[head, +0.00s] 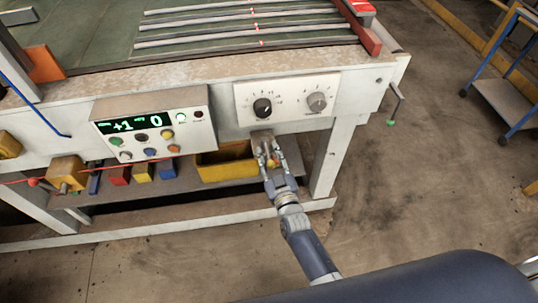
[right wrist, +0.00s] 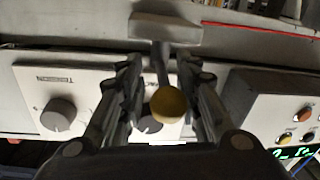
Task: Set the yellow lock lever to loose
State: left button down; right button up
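The lock lever shows in the right wrist view as a yellow ball knob (right wrist: 168,106) on a dark stem that runs up to a grey block (right wrist: 165,28). In the head view its mount sits under the front edge of the machine, below the dial plate, and the knob is mostly hidden by my gripper. My right gripper (head: 268,155) is open, its fingers pointing at the machine. In the right wrist view the gripper (right wrist: 163,78) has one finger on each side of the stem and knob, with gaps visible. My left gripper is not in view.
A white plate with a black dial (head: 262,107) and a grey dial (head: 317,102) is just above my gripper. A control box (head: 153,122) with a lit display is to the left. A yellow bin (head: 226,163) sits on the shelf behind. A crank handle (head: 395,103) hangs at right.

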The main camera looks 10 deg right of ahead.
jog(key=s+d, duration=0.1)
jog(key=s, duration=1.1)
jog(key=shift+f, duration=0.1)
jog(key=s+d+f+g, duration=0.1)
jog(key=s+f+g, duration=0.4)
jog(key=f, duration=0.8)
jog(key=s+d+f+g, duration=0.1)
jog(key=s+f+g, duration=0.2)
jog(key=s+f, duration=0.65)
jog(key=s+d+f+g+h, duration=0.1)
jog(key=s+d+f+g, duration=0.3)
jog(key=s+f, duration=0.5)
jog(key=s+d+f+m+g, duration=0.1)
jog(key=s+d+f+g, duration=0.4)
jog(key=s, duration=0.9)
notch_tip(320, 180, down, 4)
jog(key=shift+d+r+h, duration=0.15)
jog(key=shift+d+h, duration=0.25)
jog(key=shift+d, duration=0.3)
